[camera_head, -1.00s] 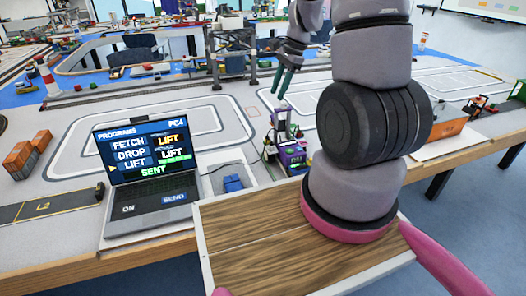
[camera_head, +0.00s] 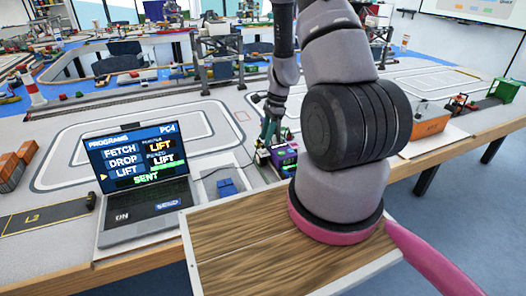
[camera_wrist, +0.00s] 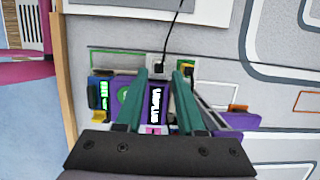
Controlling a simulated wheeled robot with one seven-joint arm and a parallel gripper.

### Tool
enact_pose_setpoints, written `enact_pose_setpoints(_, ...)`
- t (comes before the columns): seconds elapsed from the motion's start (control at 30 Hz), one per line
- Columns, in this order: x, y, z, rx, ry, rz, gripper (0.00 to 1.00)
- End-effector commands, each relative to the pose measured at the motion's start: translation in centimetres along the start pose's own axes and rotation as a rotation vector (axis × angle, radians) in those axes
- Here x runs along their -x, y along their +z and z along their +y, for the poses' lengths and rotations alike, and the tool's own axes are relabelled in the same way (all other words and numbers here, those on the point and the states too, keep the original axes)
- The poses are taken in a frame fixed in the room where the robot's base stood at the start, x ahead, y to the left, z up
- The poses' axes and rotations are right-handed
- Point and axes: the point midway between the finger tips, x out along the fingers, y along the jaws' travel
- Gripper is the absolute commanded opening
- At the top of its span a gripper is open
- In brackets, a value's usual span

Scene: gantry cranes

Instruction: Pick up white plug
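In the wrist view a small white block (camera_wrist: 157,61) with a black plug-like part and a dark cable rising from it lies just past my fingertips. I cannot tell whether the white block is the plug itself or a socket. My gripper (camera_wrist: 159,76) has its two green fingers apart with nothing between the tips. Below it, between the fingers, is a purple device with a screen reading "UNPLUG" (camera_wrist: 156,105). In the head view my gripper (camera_head: 267,132) points down over the purple device (camera_head: 284,158), and the plug is too small or hidden to make out.
A laptop (camera_head: 145,185) and a blue block (camera_head: 227,187) stand left of the device. An orange box (camera_head: 428,122) is to the right. Track mats cover the table behind.

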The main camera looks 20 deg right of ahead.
Motion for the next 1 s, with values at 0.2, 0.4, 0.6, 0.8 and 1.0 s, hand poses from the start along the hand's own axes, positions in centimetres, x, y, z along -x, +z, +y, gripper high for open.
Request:
enact_pose_setpoints(0.2, -3.0, -0.1, 0.2, -0.002, 0.002, -0.002, 0.38)
enact_pose_setpoints(0.4, -3.3, -0.1, 0.1, 0.0, 0.0, 0.0, 0.38)
enact_pose_setpoints(0.6, -3.3, -0.1, 0.1, 0.0, 0.0, 0.0, 0.0)
enact_pose_setpoints(0.8, -3.3, -0.1, 0.1, 0.0, 0.0, 0.0, 0.0)
enact_pose_setpoints(1.0, -2.6, 0.2, 0.1, 0.001, -0.001, 0.0, 0.0)
